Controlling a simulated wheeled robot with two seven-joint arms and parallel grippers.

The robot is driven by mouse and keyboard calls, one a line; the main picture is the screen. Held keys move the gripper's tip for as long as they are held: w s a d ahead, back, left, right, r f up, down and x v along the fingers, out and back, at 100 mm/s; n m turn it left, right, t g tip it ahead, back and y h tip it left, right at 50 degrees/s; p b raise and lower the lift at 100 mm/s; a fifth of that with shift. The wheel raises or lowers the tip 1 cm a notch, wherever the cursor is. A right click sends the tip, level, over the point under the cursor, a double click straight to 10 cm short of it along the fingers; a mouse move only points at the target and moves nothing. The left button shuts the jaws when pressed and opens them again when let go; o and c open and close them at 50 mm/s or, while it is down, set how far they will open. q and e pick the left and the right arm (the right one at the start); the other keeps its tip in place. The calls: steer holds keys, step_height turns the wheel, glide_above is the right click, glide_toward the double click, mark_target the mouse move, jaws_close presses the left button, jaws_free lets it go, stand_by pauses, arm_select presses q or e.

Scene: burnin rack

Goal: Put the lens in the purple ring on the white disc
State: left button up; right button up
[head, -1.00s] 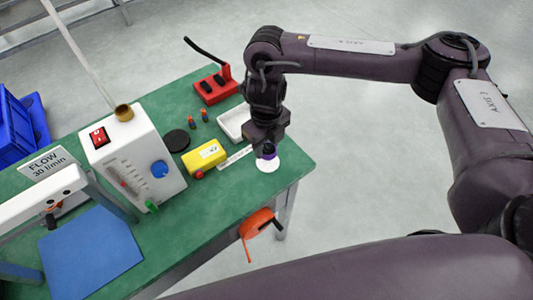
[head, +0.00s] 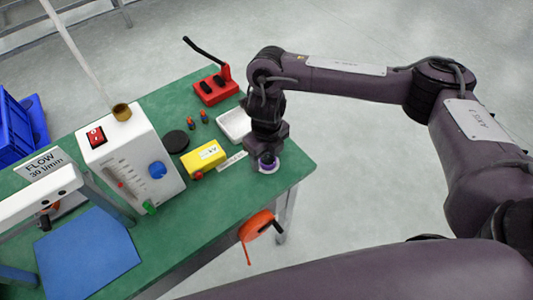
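The purple ring (head: 267,158) is at the fingertips of my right gripper (head: 267,155), at the right end of the green table. The gripper appears shut on the ring. The white disc (head: 273,167) lies on the table directly under it, partly covered by the ring and gripper. I cannot tell whether the ring touches the disc. The lens inside the ring is too small to make out. My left gripper is not in view.
A yellow box (head: 203,157) with a red knob and a white tray (head: 235,125) stand close by on the left. A white flow meter box (head: 130,158) stands further left. An orange reel (head: 256,225) hangs at the table's front edge.

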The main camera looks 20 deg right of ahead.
mark_target(266, 158)
steer(key=shift+r, duration=0.1)
steer(key=shift+r+p, duration=0.3)
step_height(266, 158, up, 12)
steer(key=p, duration=0.1)
steer(key=shift+f, duration=0.15)
stand_by(0.6)
